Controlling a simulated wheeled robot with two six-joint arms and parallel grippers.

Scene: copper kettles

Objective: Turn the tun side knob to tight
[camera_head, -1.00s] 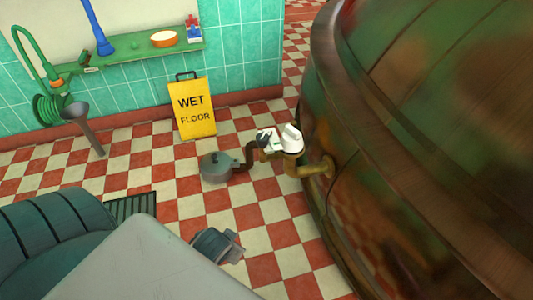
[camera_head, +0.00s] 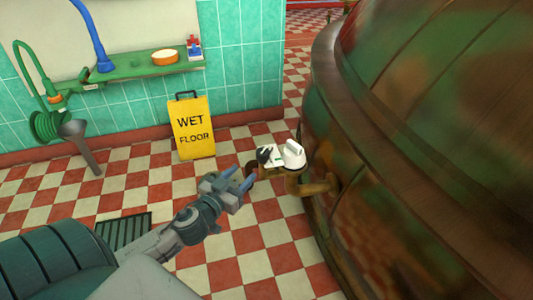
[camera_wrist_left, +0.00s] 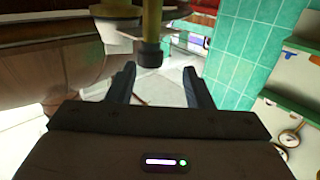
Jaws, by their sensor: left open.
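The tun (camera_head: 410,140) is the large, worn copper-and-green vessel filling the right of the head view. A brass pipe (camera_head: 318,187) comes out of its side. Above the pipe is a white plate with a white knob (camera_head: 293,154) and a small dark part (camera_head: 264,155). My left gripper (camera_head: 240,178) is open and empty, just left of and below the plate, apart from the knob. In the left wrist view, a yellowish pipe with a dark end (camera_wrist_left: 150,52) shows beyond the open fingers (camera_wrist_left: 160,88). The knob is not clear there. My right gripper is not in view.
A yellow wet-floor sign (camera_head: 192,127) stands by the tiled wall. A green shelf (camera_head: 140,60) holds an orange bowl (camera_head: 164,57). The checkered floor left of the tun is mostly clear.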

